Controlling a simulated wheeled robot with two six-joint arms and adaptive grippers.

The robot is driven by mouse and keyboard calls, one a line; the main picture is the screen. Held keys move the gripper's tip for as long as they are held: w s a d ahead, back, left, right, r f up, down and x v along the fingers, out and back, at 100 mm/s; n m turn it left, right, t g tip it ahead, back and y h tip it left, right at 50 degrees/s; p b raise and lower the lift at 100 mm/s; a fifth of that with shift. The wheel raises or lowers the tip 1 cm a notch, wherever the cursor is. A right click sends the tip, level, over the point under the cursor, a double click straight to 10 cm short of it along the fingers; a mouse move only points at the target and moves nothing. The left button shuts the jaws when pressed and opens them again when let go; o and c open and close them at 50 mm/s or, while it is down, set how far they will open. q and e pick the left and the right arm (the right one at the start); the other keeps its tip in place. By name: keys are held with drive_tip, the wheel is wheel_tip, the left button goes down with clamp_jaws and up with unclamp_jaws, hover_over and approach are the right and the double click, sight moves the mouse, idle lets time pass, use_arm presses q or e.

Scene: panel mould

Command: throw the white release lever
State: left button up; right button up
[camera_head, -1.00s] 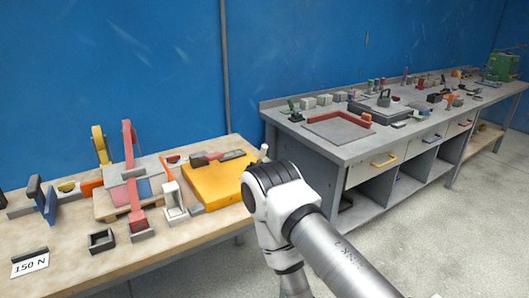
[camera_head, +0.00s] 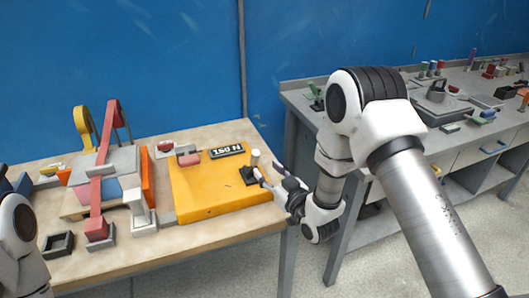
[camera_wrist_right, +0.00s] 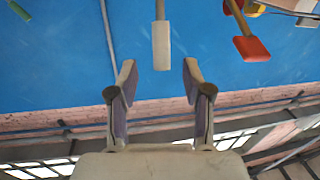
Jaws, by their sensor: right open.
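The white release lever (camera_head: 255,156) stands upright on a dark base (camera_head: 249,175) at the right side of the yellow panel (camera_head: 205,203). My right gripper (camera_head: 268,171) comes in from the right at the panel's edge, with its fingers close to the lever. In the right wrist view its two fingers (camera_wrist_right: 160,73) are spread and empty. There the lever's pale handle (camera_wrist_right: 161,45) shows upside down, lined up with the gap between the fingertips but apparently beyond them. Contact cannot be made out. My left gripper is out of view; only part of its arm shows at the left edge.
A black 150 N plate (camera_head: 228,151) and a small red block (camera_head: 189,159) are on the panel. A white upright bracket (camera_head: 140,212), a red arched handle (camera_head: 105,142) and a yellow hook (camera_head: 82,125) stand to the left. A second grey bench (camera_head: 455,135) is behind my right arm.

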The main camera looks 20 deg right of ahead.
sight(257, 160)
drive_tip(key=shift+w+a+r+p, duration=0.2)
drive_tip(key=shift+w+a, duration=0.15)
drive_tip(key=shift+w, duration=0.2)
drive_tip(key=shift+w+a+r+p, duration=0.15)
drive_tip(key=shift+w+a, duration=0.15)
drive_tip(key=shift+w, duration=0.25)
drive_tip(key=w, duration=0.2)
drive_tip(key=w+f, duration=0.1)
drive_tip(key=w, duration=0.1)
drive_tip(key=shift+w+p, duration=0.35)
drive_tip(key=shift+p, duration=0.05)
drive_tip(key=shift+w+a+r, duration=0.15)
drive_tip(key=shift+w+a, duration=0.05)
drive_tip(key=shift+a, duration=0.1)
drive_tip(key=shift+d, duration=0.1)
clamp_jaws()
